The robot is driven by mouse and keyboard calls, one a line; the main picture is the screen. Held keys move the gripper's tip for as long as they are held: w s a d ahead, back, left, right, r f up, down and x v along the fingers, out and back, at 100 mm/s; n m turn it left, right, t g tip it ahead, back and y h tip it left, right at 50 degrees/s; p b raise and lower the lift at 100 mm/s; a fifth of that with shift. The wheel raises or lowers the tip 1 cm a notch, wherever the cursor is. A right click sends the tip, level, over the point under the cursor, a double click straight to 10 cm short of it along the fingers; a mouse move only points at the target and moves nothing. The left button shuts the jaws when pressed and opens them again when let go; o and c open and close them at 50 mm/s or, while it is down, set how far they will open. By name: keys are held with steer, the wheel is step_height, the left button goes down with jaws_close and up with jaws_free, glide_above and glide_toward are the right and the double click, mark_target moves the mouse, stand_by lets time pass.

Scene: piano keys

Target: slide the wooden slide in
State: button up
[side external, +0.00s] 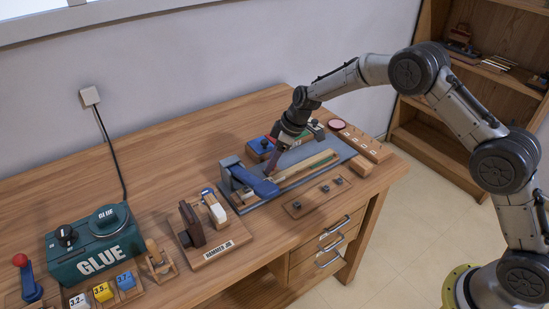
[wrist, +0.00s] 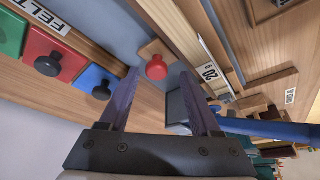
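In the wrist view a small wooden piece with a red knob (wrist: 157,67) lies on a grey-blue surface; this looks like the wooden slide, though its far part is cut off by a wooden rail beside it. My gripper (wrist: 158,76) is open, its two purple fingers apart, with the red knob in the gap near the fingertips. I cannot tell whether either finger touches it. In the side external view my gripper (side external: 271,170) points down at the left end of the grey-blue fixture (side external: 345,147) holding long wooden strips (side external: 308,170). The knob is hidden there.
A blue lever clamp (side external: 250,180) stands close to the left of my gripper. Felt blocks in green, red and blue (wrist: 92,82) lie beside it. The hammer jig (side external: 212,230) and green glue box (side external: 95,240) are further left. The back left of the table is clear.

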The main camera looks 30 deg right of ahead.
steer(key=shift+d, duration=0.15)
steer(key=v, duration=1.4)
step_height(320, 180, up, 10)
steer(key=s+t, duration=0.2)
steer(key=s, duration=0.1)
steer(key=s+d+r+t, duration=0.1)
steer(key=s+r, duration=0.8)
steer(key=s, duration=0.4)
steer(key=s+d+f+m+h, duration=0.1)
steer(key=s+m, duration=0.1)
steer(key=s, duration=0.6)
steer(key=s+d+f+m+h, duration=0.1)
steer(key=s+d+m, duration=0.1)
steer(key=s, duration=0.5)
steer(key=s+d+f+m+h, duration=0.1)
steer(key=s+f+m, duration=0.4)
steer(key=s+f, duration=0.2)
steer(key=shift+s+d+f+g, duration=0.3)
steer(key=shift+s+d+f, duration=0.1)
steer(key=shift+s, duration=0.2)
